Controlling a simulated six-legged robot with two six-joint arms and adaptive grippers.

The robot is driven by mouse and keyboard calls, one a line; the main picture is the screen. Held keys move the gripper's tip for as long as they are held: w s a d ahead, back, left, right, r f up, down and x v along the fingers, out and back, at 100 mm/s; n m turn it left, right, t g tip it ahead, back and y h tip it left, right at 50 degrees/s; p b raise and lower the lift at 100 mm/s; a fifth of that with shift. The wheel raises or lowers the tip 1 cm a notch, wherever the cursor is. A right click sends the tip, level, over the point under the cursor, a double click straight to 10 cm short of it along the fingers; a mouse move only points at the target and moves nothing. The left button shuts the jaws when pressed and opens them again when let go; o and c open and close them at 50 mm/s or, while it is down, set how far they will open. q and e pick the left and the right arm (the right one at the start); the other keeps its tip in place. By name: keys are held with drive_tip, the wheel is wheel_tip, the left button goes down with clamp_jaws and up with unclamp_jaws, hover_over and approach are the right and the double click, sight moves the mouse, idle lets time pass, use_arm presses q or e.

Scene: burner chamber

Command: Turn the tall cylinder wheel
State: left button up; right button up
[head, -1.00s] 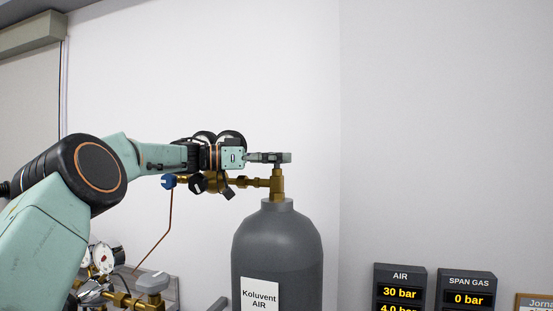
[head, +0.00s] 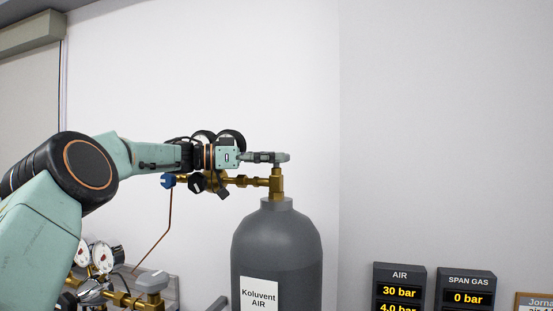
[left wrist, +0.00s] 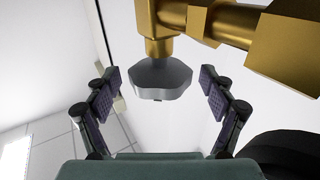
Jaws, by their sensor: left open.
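The tall dark grey cylinder (head: 277,255), labelled "Koluvent AIR", stands upright with a brass valve (head: 277,184) on top. Its small grey wheel (head: 284,158) sits above the valve, partly hidden by my gripper in the head view. My left gripper (head: 263,157) is level with the wheel and reaches it from the left. In the left wrist view the faceted wheel (left wrist: 160,79) lies in the gap between the two open fingers, with visible room on both sides. My right gripper is not in view.
Brass piping with a blue knob (head: 168,181) runs left from the valve, just below my left gripper. Gauges (head: 102,257) and another grey wheel (head: 151,282) are at lower left. AIR (head: 399,290) and SPAN GAS (head: 466,290) displays hang at right. The wall space above is clear.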

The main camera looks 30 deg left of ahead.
use_arm(q)
drive_tip(key=v, duration=0.7)
drive_tip(key=shift+r, duration=0.1)
drive_tip(key=shift+s+d, duration=0.1)
drive_tip(key=shift+d, duration=0.05)
